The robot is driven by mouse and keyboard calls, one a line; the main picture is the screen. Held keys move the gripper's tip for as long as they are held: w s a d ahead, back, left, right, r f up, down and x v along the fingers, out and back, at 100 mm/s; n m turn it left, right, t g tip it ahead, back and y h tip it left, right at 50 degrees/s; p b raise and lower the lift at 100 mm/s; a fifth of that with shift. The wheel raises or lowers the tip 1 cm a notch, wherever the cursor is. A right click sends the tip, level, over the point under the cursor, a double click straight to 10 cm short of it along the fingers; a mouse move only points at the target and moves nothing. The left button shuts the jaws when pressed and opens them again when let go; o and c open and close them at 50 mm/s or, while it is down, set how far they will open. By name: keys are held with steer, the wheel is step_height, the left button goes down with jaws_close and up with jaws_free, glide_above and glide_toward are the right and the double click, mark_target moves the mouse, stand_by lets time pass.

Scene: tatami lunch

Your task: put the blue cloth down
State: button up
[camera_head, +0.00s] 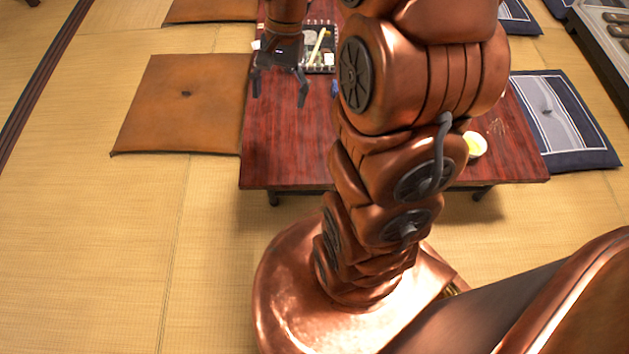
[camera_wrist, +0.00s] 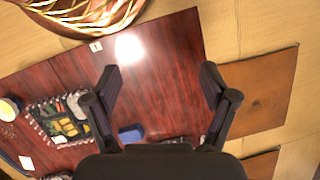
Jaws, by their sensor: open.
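My gripper (camera_head: 280,93) is open over the dark red table, to the left of my arm in the head view. In the wrist view its two fingers (camera_wrist: 160,76) are spread wide with nothing between their tips. A small blue piece, which seems to be the blue cloth (camera_wrist: 131,134), lies on the table behind the left finger in the wrist view. In the head view only a small blue bit (camera_head: 334,89) shows beside my arm; the rest is hidden. The cloth looks apart from the fingers.
The low red table (camera_head: 290,150) has a patterned dark tray (camera_head: 321,69) with items on it and a cup with yellow contents (camera_head: 474,144). A brown cushion (camera_head: 185,105) lies left of the table, a dark blue one (camera_head: 590,150) right. Table in front of the gripper is bare.

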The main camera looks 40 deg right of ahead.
steer(key=s+a+n+h, duration=0.1)
steer(key=s+a+n, duration=0.1)
steer(key=s, duration=0.5)
steer(key=s+a+r+n+g+h, duration=0.1)
steer(key=s+a+n, duration=0.2)
steer(key=s+n, duration=0.2)
steer(key=s+a+n+g+h, duration=0.1)
steer(key=s+a+n, duration=0.2)
steer(key=s, duration=0.6)
steer(key=shift+s+r, duration=0.15)
steer(key=s+a+r+g+y+p, duration=0.1)
steer(key=a+r+p, duration=0.2)
steer(key=r+p, duration=0.3)
steer(key=s+a+r+y+p, duration=0.1)
steer(key=a+r+y+p, duration=0.15)
steer(key=r+p, duration=0.35)
steer(key=w+d+r+t+h+p, duration=0.1)
steer(key=w+d+r+h+p, duration=0.1)
steer(key=r+p, duration=1)
steer(key=w+d+r+t+h+p, duration=0.1)
steer(key=d+r+p, duration=0.3)
steer(key=r+p, duration=0.7)
step_height(320, 180, up, 2)
steer(key=shift+w+r+t+h+p, duration=0.25)
steer(key=shift+w+t+h+p, duration=0.1)
steer(key=shift+t+p, duration=0.05)
